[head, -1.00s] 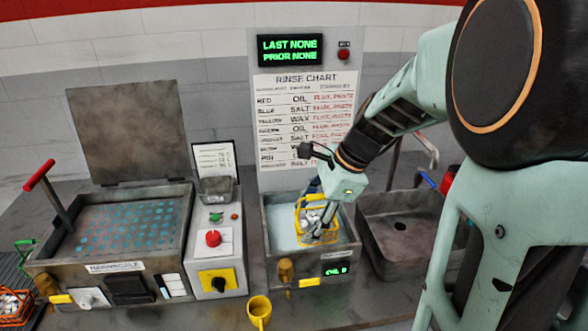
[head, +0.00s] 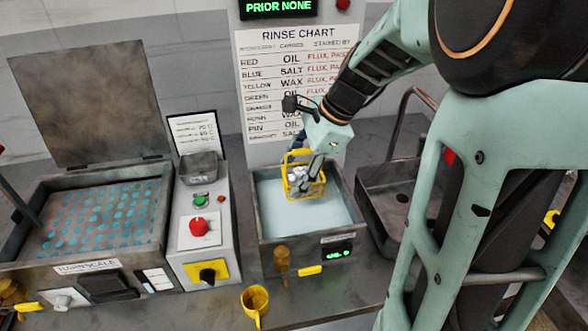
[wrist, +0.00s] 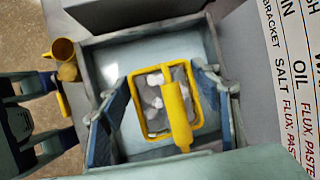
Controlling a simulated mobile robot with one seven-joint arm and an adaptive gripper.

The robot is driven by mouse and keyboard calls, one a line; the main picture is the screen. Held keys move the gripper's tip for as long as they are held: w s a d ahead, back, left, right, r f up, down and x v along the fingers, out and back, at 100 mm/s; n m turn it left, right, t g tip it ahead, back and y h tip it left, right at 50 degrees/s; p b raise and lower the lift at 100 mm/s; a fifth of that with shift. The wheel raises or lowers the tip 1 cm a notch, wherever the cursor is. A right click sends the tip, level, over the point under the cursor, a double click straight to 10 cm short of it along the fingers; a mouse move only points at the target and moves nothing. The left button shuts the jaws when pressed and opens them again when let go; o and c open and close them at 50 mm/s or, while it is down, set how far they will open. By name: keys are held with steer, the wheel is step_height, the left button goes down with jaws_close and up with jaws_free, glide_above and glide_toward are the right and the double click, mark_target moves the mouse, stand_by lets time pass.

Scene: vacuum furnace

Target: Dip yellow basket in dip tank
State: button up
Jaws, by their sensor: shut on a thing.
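The yellow basket (head: 303,188) is a wire-framed basket with pale grey-white pieces inside. It is upright at the rear part of the dip tank (head: 301,246), which holds pale blue liquid (head: 325,214). I cannot tell whether the basket's bottom touches the liquid. My gripper (head: 307,165) is shut on the basket's handle from above. In the wrist view, the yellow handle (wrist: 176,112) runs between the two fingers, and the basket (wrist: 149,126) lies below, inside the tank walls (wrist: 98,58).
A unit with a perforated blue-dotted plate (head: 100,217) and raised lid (head: 88,105) stands left. A control box (head: 200,255) stands beside it. A sink (head: 383,200) is close on the right. A yellow mug (head: 255,301) stands in front. A rinse chart (head: 290,85) rises behind.

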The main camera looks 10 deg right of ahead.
steer(key=shift+f+b, duration=4.95)
steer(key=shift+f, duration=2.4)
steer(key=shift+r, duration=0.1)
step_height(320, 180, up, 16)
steer(key=p, duration=1.4)
